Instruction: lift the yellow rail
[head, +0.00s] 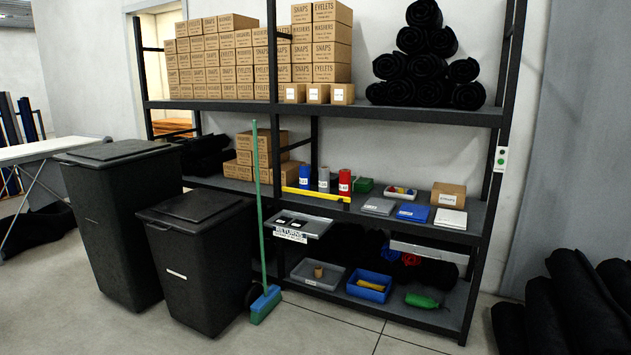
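The yellow rail (316,194) is a thin, straight bar on the front edge of the middle shelf of the black shelving unit. It lies level, in front of a blue, a grey and a red can, just above and to the right of the grey returns tray. The green broom handle stands to the left of its left end. Neither of my grippers shows in the head view.
A green broom (262,220) leans upright at the shelf front, with its blue head on the floor. Two black bins (198,262) stand to the left. A grey returns tray (303,224) juts out below the rail. Black rolls (569,305) lie at the right. Floor in front is clear.

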